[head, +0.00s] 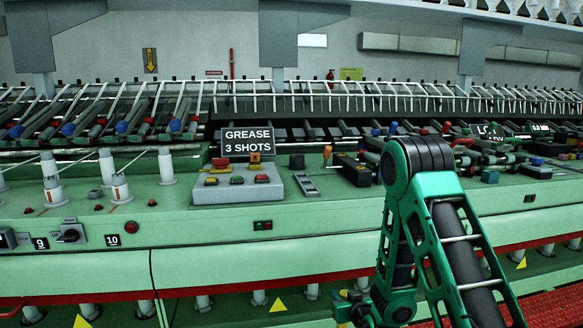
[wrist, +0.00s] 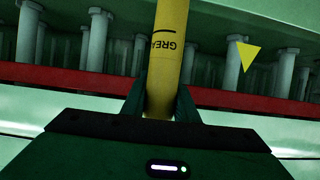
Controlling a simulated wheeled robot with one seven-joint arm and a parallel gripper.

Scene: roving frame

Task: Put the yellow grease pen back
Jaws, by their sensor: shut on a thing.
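The yellow grease pen (wrist: 171,45) is a yellow cylinder with dark lettering starting "GREA", seen in the wrist view. My gripper (wrist: 160,103) is shut on it, with a dark green finger on each side. The pen runs up out of the top of the picture, so its far end is hidden. In the head view my green arm reaches down at the right, in front of the machine. My gripper is low there, largely behind the arm, and the pen cannot be made out clearly.
A "GREASE 3 SHOTS" sign (head: 248,139) stands behind a grey button box (head: 237,189) on the green machine ledge (head: 200,218). A dark block (head: 354,169) and small tools lie right of it. White posts (head: 166,166) stand at left. A red strip (wrist: 70,82) runs beyond my gripper.

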